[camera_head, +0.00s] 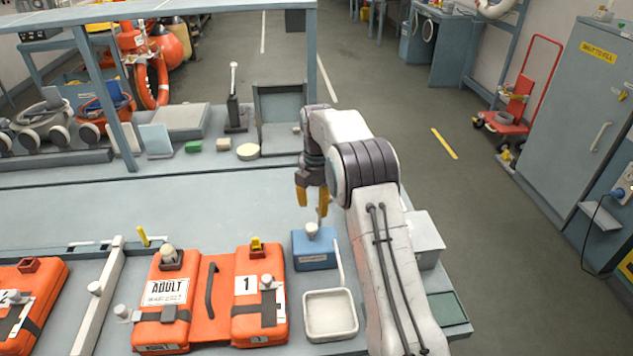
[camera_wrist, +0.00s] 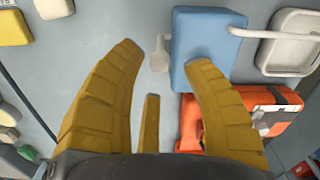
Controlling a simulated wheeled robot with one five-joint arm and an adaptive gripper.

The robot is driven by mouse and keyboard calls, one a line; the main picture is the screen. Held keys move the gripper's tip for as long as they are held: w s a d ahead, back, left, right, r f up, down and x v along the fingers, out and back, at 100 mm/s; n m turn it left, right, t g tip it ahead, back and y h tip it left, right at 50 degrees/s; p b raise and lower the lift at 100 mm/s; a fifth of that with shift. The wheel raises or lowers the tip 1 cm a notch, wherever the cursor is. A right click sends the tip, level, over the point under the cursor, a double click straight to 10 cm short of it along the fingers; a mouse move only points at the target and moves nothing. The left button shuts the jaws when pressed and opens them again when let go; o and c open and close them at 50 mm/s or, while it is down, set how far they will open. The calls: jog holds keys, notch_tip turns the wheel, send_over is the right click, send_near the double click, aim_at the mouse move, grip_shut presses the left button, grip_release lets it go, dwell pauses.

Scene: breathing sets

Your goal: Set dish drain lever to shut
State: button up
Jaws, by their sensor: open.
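A blue box (camera_head: 315,250) stands on the bench beside a white, shallow, square dish (camera_head: 330,315). A thin pale pipe (camera_head: 338,264) runs from the box toward the dish. A grey-white knobbed lever (camera_head: 311,230) shows at the top of the box; in the wrist view the lever (camera_wrist: 160,57) shows at the box's left edge. I cannot tell its setting. My gripper (camera_head: 312,198) is above and behind the box. Its yellow fingers are open and empty. In the wrist view the gripper (camera_wrist: 165,55) has the lever between its fingertips in the picture, apparently untouched.
An orange case marked ADULT and 1 (camera_head: 211,300) lies left of the box. A grey box (camera_head: 424,240) stands to the right, partly behind my arm. Small blocks and an upright open frame (camera_head: 280,118) stand at the back. The bench middle (camera_head: 150,205) is clear.

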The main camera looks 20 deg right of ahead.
notch_tip(320, 180, up, 10)
jog(key=shift+f, duration=0.2)
jog(key=shift+s, duration=0.1)
dwell(0.6)
jog(key=s+a+r+m+t, duration=0.1)
jog(key=s+a+r+m, duration=0.1)
jog(key=s+r+m, duration=0.45)
jog(key=s+a+r+m+t, duration=0.1)
jog(key=s+r+m, duration=0.2)
jog(key=s, duration=0.7)
jog(key=s+a+f+m+t, duration=0.1)
jog(key=s+f+m, duration=0.2)
jog(key=s, duration=0.6)
jog(key=s+a+f+m+t, duration=0.1)
jog(key=s+f+m, duration=0.2)
jog(key=s+m, duration=0.3)
jog(key=s, duration=0.4)
jog(key=shift+s+f, duration=0.25)
jog(key=shift+s, duration=0.05)
